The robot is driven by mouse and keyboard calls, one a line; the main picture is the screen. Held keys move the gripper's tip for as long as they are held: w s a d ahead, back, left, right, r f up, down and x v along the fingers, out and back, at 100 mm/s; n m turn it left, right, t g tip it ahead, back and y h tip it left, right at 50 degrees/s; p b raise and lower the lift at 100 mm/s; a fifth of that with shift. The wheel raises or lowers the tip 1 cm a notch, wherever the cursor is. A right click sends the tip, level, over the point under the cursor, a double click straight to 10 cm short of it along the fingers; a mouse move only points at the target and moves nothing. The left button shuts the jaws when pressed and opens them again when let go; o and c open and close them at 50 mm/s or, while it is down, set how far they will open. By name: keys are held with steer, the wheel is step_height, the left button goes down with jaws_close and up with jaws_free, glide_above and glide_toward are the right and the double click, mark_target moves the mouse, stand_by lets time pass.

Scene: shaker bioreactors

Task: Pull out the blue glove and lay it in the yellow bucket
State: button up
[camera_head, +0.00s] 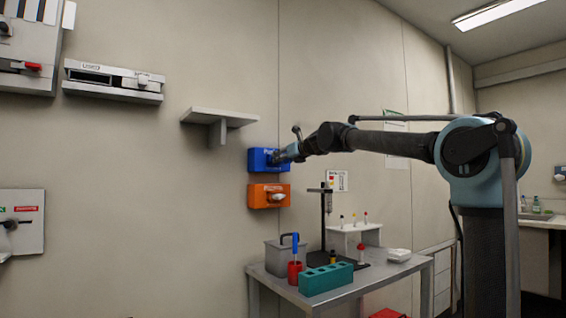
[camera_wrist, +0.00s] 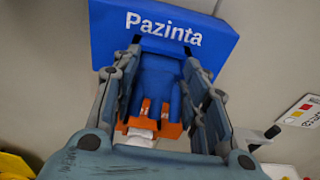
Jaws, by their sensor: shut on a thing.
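The blue glove box (camera_head: 256,158) is fixed to the wall; in the wrist view its face (camera_wrist: 205,38) reads "Pazinta". My gripper (camera_head: 283,157) is at the front of this box. In the wrist view its fingers (camera_wrist: 163,75) stand on both sides of the blue glove (camera_wrist: 160,82) and are shut on it. The glove is in front of the box face; I cannot tell how much of it is still inside. No whole yellow bucket shows; a yellow patch (camera_wrist: 14,166) lies at the lower left corner of the wrist view, and I cannot tell what it is.
An orange glove box (camera_head: 258,195) with a white glove (camera_head: 276,197) hangs just below. A grey shelf (camera_head: 205,117) juts from the wall at left. The metal table (camera_head: 318,299) below holds a grey container (camera_head: 280,260), a teal rack (camera_head: 326,280) and a tall stand (camera_head: 323,215).

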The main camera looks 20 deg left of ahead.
steer(key=shift+f+v, duration=0.2)
steer(key=shift+v, duration=1.2)
stand_by(0.4)
steer(key=shift+f+v, duration=0.2)
steer(key=shift+v, duration=1.15)
steer(key=shift+f, duration=0.1)
